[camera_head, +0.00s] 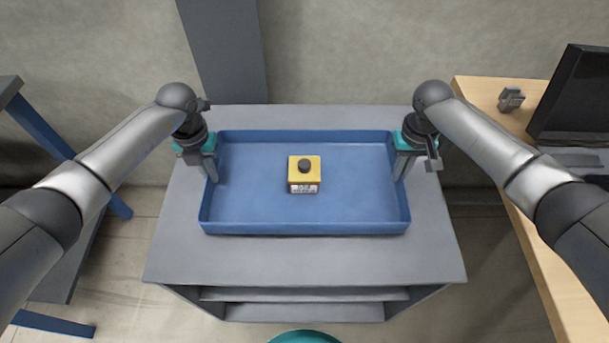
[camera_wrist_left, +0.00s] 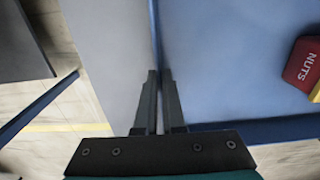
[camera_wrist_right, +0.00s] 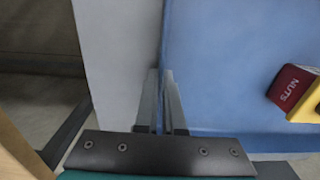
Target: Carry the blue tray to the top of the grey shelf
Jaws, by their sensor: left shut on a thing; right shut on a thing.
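The blue tray (camera_head: 250,212) is a shallow rectangular tray over the top of the grey shelf (camera_head: 430,240). It looks level; I cannot tell whether it rests on the top or hangs just above it. My left gripper (camera_head: 211,172) is shut on the tray's left wall, which shows between the fingers in the left wrist view (camera_wrist_left: 160,100). My right gripper (camera_head: 400,172) is shut on the tray's right wall, also seen in the right wrist view (camera_wrist_right: 162,100).
A wooden desk (camera_head: 480,95) with a dark monitor (camera_head: 575,95) and a small grey device (camera_head: 511,99) stands at the right. A dark table with blue legs (camera_head: 45,125) stands at the left. A grey post (camera_head: 225,50) rises behind the shelf.

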